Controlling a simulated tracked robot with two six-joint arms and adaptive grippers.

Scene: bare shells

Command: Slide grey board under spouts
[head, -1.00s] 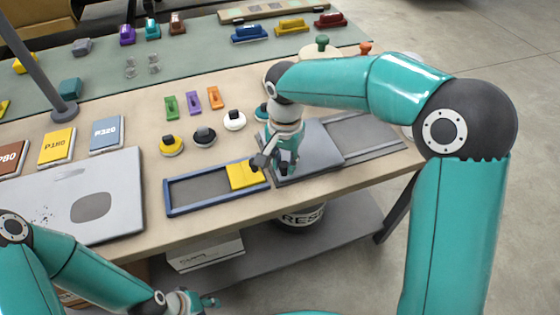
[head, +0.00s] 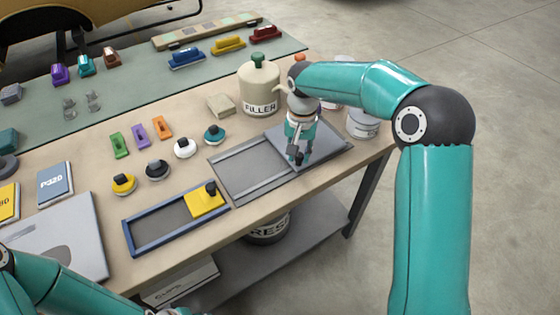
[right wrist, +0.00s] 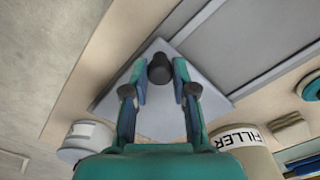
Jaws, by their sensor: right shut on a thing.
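The grey board (head: 330,143) lies at the right end of its grey railed track (head: 240,178), whose left part is bare. My right gripper (head: 297,157) is over the board, shut on its dark knob. In the right wrist view the fingertips (right wrist: 160,72) sit on both sides of the knob (right wrist: 160,67), above the pale board (right wrist: 163,118). The cream FILLER container (head: 259,90) with a green top stands behind the track. An orange-topped container behind the board is mostly hidden by my right arm. I cannot make out the spouts clearly.
A yellow board (head: 206,200) with a dark knob lies in a blue frame (head: 150,245) to the left. A white tin (head: 362,123) stands close behind the board's right end. Several coloured knobbed pieces and a cream block (head: 221,105) lie behind the track.

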